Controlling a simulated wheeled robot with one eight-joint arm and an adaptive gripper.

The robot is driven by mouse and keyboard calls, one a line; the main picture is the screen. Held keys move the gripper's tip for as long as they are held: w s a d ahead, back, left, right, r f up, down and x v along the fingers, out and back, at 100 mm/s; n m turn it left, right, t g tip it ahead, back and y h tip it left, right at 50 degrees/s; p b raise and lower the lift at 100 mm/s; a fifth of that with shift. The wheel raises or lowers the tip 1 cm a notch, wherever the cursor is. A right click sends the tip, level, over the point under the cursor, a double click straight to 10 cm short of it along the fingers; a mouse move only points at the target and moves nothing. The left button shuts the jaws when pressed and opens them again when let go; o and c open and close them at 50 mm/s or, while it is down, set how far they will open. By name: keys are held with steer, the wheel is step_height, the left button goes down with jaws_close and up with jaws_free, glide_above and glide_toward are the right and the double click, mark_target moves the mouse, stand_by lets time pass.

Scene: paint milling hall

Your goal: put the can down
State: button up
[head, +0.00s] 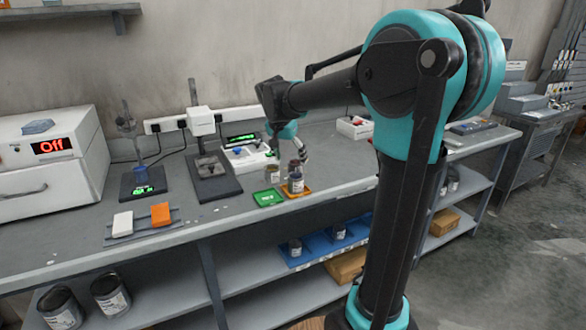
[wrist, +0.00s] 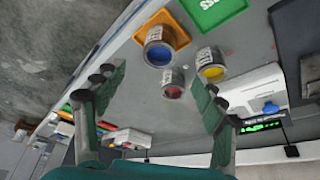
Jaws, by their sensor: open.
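My gripper (wrist: 158,77) is open, with its green-padded fingers spread wide. It also shows in the head view (head: 287,155), low over the bench. A small can of red paint (wrist: 172,90) stands on the bench between the fingers in the wrist view, with gaps on both sides. A can of blue paint (wrist: 158,53) stands on the orange tray (wrist: 180,36); in the head view it is the front can (head: 295,185). A can of yellow paint (wrist: 211,72) stands beside the green tray (wrist: 228,12), on the bench. I cannot tell which can is meant.
A green-lit scale (head: 245,155) stands behind the cans. A stand (head: 215,180) is to their left, and an oven marked "Off" (head: 50,150) is at the far left. Open bench lies right of the orange tray (head: 300,194). Shelves below hold more cans.

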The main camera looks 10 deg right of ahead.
steer(key=s+d+f+n+y, duration=0.1)
steer(key=s+d+f+n, duration=0.2)
steer(key=s+f, duration=0.7)
steer(key=s+d+f+n+y, duration=0.1)
steer(key=s+d+f+n, duration=0.2)
steer(key=s+f, duration=0.8)
steer(key=s+n, duration=0.1)
steer(key=s, duration=0.4)
steer(key=shift+s+d+y, duration=0.35)
steer(key=shift+s+y, duration=0.05)
steer(key=shift+f, duration=0.1)
